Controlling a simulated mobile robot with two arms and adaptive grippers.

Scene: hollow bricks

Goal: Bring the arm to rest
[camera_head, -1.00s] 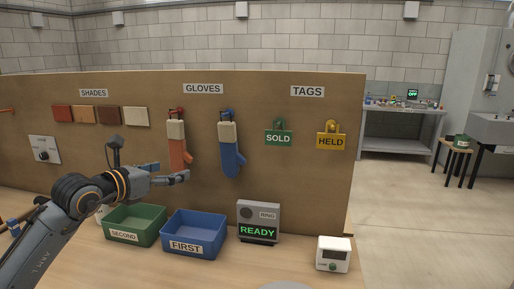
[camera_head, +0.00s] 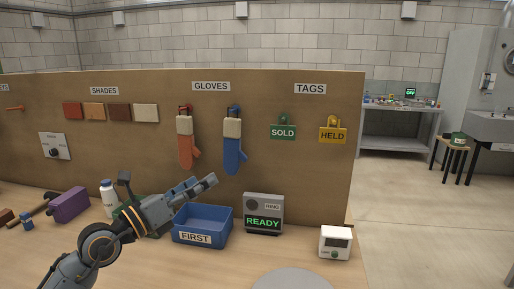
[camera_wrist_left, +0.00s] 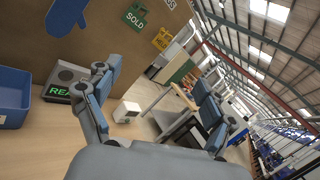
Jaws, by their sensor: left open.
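My left gripper (camera_head: 204,186) is open and empty. In the head view it is over the bench, in front of the board, pointing right and slightly up above the blue FIRST bin (camera_head: 203,221). Its two fingers also show in the left wrist view (camera_wrist_left: 158,105), spread apart with nothing between them. My left arm comes in from the lower left and hides most of the green bin (camera_head: 128,212). A red glove (camera_head: 187,150) and a blue glove (camera_head: 233,155) hang on the board behind. My right gripper is not in view.
A grey READY box (camera_head: 263,212) and a white device (camera_head: 335,243) stand on the bench to the right. A white bottle (camera_head: 109,197) and a purple block (camera_head: 68,205) are at left. The SOLD tag (camera_head: 283,128) and HELD tag (camera_head: 332,130) hang on the board (camera_head: 310,175).

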